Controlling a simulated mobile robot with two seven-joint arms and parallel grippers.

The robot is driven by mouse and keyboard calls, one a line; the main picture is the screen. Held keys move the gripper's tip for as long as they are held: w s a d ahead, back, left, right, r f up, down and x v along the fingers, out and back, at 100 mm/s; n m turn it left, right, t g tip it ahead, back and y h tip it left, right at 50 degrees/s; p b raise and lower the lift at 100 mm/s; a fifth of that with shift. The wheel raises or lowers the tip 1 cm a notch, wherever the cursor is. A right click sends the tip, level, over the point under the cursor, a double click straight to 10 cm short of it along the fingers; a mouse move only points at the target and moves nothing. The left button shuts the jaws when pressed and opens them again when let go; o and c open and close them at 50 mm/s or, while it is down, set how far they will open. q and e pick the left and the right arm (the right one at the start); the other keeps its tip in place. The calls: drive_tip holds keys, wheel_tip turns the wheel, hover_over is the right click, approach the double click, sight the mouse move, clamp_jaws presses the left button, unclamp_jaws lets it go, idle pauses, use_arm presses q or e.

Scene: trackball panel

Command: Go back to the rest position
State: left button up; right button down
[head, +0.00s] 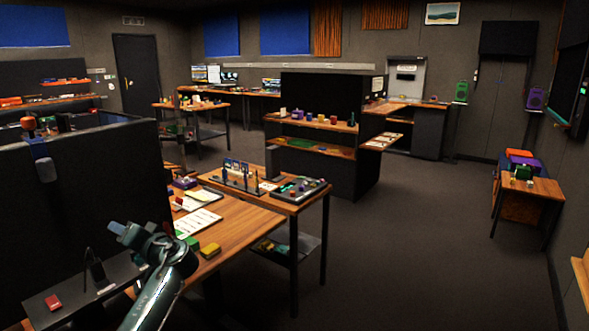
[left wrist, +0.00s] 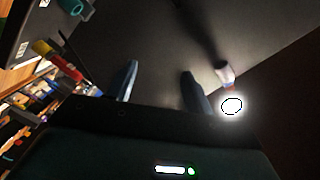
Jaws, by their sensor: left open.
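My left gripper (head: 117,236) shows at the lower left of the head view, on an arm coming up from the bottom edge. It is raised in front of a dark partition and beside the wooden desk. In the left wrist view its two blue fingers (left wrist: 158,88) stand apart with nothing between them. My right gripper is in neither view. A trackball panel cannot be made out clearly; a dark panel with small coloured parts (head: 298,188) lies on the desk's far end.
The dark partition (head: 90,200) rises at the left. The wooden desk (head: 240,222) carries papers and a yellow block (head: 210,250). A small red item (head: 53,301) lies on a dark shelf at lower left. A shelf unit (head: 318,170) stands beyond. The floor (head: 430,250) at right is clear.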

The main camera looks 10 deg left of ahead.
use_arm(q)
drive_tip(key=w+d+f+m+t+h, duration=0.45)
drive_tip(key=w+d+t+h, duration=0.3)
drive_tip(key=w+d, duration=0.2)
drive_tip(key=w+d+r+m+t+h, duration=0.2)
drive_tip(key=w+d+r+t+h, duration=0.15)
drive_tip(key=d+h, duration=0.35)
drive_tip(key=s+d+f+m+g+h, duration=0.1)
drive_tip(key=s+d+f+h, duration=0.1)
drive_tip(key=s+d+f, duration=0.6)
drive_tip(key=s+d+f+g+h, duration=0.15)
drive_tip(key=s+d+f, duration=0.25)
drive_tip(key=s+f, duration=0.7)
drive_tip(key=s+d+f+g, duration=0.1)
drive_tip(key=s+d+f, duration=0.2)
drive_tip(key=s, duration=0.7)
drive_tip(key=s+d+f+g+h, duration=0.1)
drive_tip(key=s+d, duration=0.4)
drive_tip(key=s, duration=0.5)
wheel_tip(320, 180, down, 2)
drive_tip(key=shift+s+d+f+n+g+h, duration=0.25)
drive_tip(key=shift+s+d+n+g, duration=0.2)
drive_tip(key=shift+g, duration=0.3)
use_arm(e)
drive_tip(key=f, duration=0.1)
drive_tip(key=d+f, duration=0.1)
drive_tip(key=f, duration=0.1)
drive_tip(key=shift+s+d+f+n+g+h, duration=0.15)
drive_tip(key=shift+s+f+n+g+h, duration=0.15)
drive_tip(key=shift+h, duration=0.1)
